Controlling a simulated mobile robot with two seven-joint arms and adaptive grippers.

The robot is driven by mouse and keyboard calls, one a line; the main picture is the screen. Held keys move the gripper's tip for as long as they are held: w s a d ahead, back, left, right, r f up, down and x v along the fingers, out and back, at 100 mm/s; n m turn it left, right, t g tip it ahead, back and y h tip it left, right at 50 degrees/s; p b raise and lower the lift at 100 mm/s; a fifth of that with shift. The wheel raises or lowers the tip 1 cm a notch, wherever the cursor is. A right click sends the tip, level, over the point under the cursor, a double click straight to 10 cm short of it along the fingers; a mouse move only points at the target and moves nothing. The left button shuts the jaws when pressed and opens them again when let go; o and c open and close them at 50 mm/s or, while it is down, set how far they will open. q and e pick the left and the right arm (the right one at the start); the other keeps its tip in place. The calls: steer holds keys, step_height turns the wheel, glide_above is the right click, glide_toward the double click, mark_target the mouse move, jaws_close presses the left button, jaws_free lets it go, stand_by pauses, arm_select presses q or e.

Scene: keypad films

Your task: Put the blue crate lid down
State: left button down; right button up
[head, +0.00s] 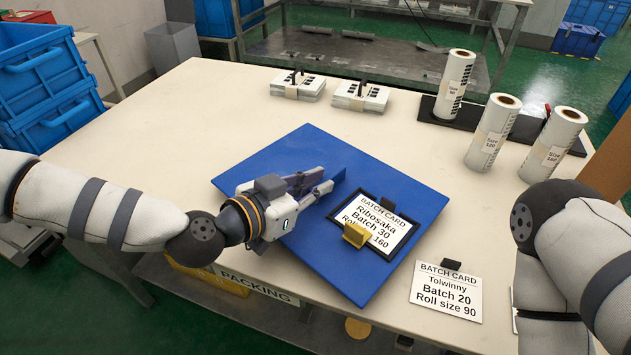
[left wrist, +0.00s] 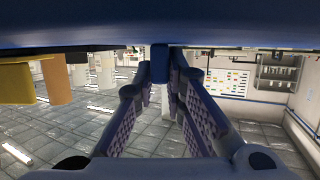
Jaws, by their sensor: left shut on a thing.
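The blue crate lid (head: 290,160) is a flat square panel in the middle of the head view, over the front part of the table. My left gripper (head: 325,184) reaches over it from the left, shut on a small blue grip on its top. In the left wrist view, which is upside down, the blue grip (left wrist: 159,62) sits between the fingertips and the lid (left wrist: 60,35) spans the top. I cannot tell whether the lid touches the table. A framed batch card reading Ribosaka (head: 382,222) and a yellow block (head: 355,235) are on the lid. My right gripper is out of view.
A Tolwinny batch card (head: 446,290) lies right of the lid near the front edge. White rolls (head: 490,135) stand at the right on the cream table (head: 150,120). Two card stacks (head: 298,86) are at the back. Blue crates (head: 40,75) stand left. The table's left part is clear.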

arm_select(q)
steer(key=c, duration=1.7)
jaws_free()
steer(key=shift+o, duration=0.2)
steer(key=shift+r, duration=0.1)
steer(key=shift+r+p, duration=0.3)
steer(key=shift+r, duration=0.25)
steer(key=p+v, duration=0.1)
steer(key=v, duration=1.1)
steer(key=shift+f, duration=0.2)
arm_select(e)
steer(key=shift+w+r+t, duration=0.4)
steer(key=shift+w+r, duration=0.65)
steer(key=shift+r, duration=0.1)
